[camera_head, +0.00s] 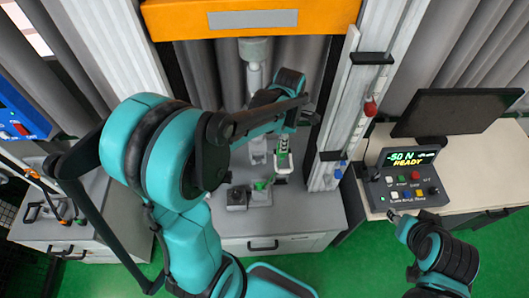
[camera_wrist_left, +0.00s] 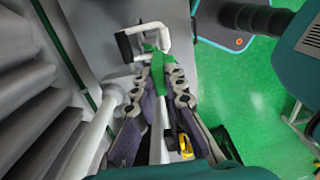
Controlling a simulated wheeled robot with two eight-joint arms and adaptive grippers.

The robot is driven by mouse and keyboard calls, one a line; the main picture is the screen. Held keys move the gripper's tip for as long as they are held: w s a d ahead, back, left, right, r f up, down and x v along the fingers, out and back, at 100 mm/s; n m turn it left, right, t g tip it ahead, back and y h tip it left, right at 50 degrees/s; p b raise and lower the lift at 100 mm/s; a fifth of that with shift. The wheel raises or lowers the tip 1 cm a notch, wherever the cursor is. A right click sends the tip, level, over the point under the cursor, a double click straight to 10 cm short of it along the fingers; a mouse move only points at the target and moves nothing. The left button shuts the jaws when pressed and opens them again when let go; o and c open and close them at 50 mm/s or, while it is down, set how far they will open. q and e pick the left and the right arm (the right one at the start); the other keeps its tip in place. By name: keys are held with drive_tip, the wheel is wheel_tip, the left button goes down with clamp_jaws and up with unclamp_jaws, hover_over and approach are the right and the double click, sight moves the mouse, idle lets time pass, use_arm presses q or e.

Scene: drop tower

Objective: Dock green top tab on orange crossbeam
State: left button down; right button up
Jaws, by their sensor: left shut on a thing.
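The orange crossbeam (camera_head: 335,12) spans the top of the head view, with a pale grey cylinder (camera_head: 255,52) hanging beneath it. My left gripper (camera_head: 284,143) is below and right of that cylinder. It is shut on a slim piece with a green tab (camera_head: 283,146). In the left wrist view the green tab (camera_wrist_left: 158,68) shows between and just beyond the dark finger pads of my left gripper (camera_wrist_left: 160,90). A white bracket-like part (camera_wrist_left: 152,30) lies beyond it. My right gripper (camera_head: 396,217) is by the control box, its fingertips too small to read.
Small grey fixtures (camera_head: 237,197), one with a green part (camera_head: 260,185), stand on the grey bench below. A pale upright column (camera_head: 345,110) with red and blue knobs stands to the right.

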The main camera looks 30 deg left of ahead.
use_arm(q)
drive_tip(key=a+f, duration=0.9)
drive_tip(key=shift+s, duration=0.3)
drive_tip(key=shift+f, duration=0.2)
drive_tip(key=shift+d+f, duration=0.1)
drive_tip(key=c, duration=1.6)
unclamp_jaws()
